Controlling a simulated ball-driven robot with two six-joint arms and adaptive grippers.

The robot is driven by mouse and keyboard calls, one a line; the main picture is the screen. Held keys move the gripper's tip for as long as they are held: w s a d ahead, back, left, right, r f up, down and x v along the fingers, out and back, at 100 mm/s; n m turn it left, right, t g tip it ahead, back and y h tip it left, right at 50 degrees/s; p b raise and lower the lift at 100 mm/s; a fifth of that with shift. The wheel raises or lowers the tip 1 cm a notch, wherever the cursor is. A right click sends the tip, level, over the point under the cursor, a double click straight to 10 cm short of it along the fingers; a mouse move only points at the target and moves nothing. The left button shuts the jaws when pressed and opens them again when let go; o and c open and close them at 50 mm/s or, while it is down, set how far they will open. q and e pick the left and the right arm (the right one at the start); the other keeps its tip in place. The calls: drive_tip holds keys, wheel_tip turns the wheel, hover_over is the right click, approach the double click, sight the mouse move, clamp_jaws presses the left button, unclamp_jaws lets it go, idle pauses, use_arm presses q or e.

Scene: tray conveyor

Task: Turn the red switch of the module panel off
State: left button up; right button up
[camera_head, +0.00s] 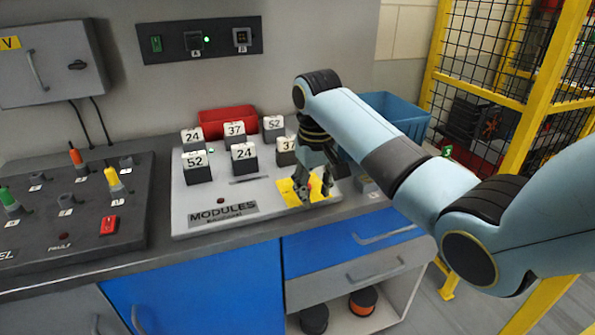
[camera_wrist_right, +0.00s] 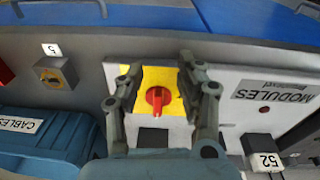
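The module panel (camera_head: 184,217) is a light board with a MODULES label and several numbered blocks. Its red switch (camera_wrist_right: 158,97) is a round rotary knob on a yellow square (camera_head: 287,186). In the right wrist view the knob's raised handle runs roughly up and down the picture. My right gripper (camera_head: 318,192) is over the yellow square in the head view and partly hides the switch. In the right wrist view its fingers (camera_wrist_right: 162,66) are apart, one on each side of the red switch, with nothing held. Contact cannot be told. My left gripper is not in view.
A dark panel (camera_head: 75,235) with coloured levers and a red rocker lies to the left. A red bin (camera_head: 228,120) and a blue bin (camera_head: 395,105) stand behind. Block 52 (camera_wrist_right: 265,163) is near the right finger. A yellow fence (camera_head: 480,88) stands at right.

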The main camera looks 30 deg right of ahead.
drive_tip(key=w+d+r+m, duration=0.1)
drive_tip(key=w+d+r, duration=0.1)
drive_tip(key=w+r, duration=0.65)
drive_tip(key=shift+g+y, duration=0.3)
drive_tip(key=shift+g, duration=0.1)
drive_tip(key=f, duration=0.3)
drive_tip(key=s+f, duration=0.1)
drive_tip(key=f, duration=0.5)
drive_tip(key=shift+s+a+f, duration=0.15)
drive_tip(key=shift+s+f, duration=0.15)
drive_tip(key=shift+s, duration=0.05)
clamp_jaws()
